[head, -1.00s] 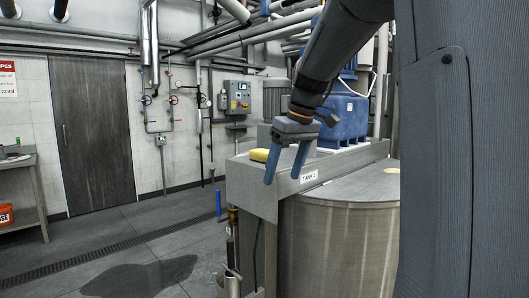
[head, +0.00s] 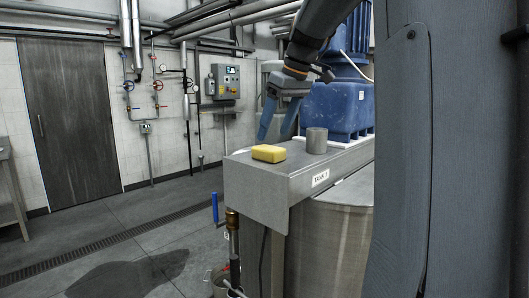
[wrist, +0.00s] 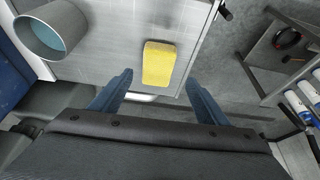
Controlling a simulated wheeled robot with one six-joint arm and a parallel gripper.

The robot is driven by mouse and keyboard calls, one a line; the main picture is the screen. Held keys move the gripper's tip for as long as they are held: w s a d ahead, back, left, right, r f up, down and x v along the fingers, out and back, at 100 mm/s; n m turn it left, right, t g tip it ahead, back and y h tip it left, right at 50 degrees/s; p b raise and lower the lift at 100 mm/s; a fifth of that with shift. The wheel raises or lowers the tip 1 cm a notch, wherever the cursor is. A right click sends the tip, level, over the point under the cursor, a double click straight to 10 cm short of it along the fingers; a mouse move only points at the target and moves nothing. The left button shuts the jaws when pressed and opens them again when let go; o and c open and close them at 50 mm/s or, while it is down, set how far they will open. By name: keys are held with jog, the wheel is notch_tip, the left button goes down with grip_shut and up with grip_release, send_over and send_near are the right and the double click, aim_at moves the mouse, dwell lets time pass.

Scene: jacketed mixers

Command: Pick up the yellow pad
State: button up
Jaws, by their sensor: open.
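The yellow pad (head: 269,153) lies flat on the grey metal top (head: 245,169) of the tank frame, near its left end. In the wrist view the pad (wrist: 158,64) lies ahead of the fingertips, between their lines. My gripper (head: 277,135) is open and empty, its blue fingers pointing down behind the pad in the head view. The gripper also shows in the wrist view (wrist: 158,80), with a finger on either side and the pad apart from both.
A grey cup (head: 317,141) stands right of the pad; it also shows in the wrist view (wrist: 50,30). A blue motor housing (head: 336,110) is further right. The tank (head: 335,235) is below. Open floor lies to the left.

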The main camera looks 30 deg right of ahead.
aim_at(270, 147)
jog(key=shift+w+d+f, duration=0.1)
jog(key=shift+w+f, duration=0.1)
jog(key=shift+f, duration=0.6)
jog(key=shift+p+x, duration=1.25)
jog(key=shift+x, duration=1.15)
jog(key=shift+d, duration=0.1)
jog(key=c, duration=1.1)
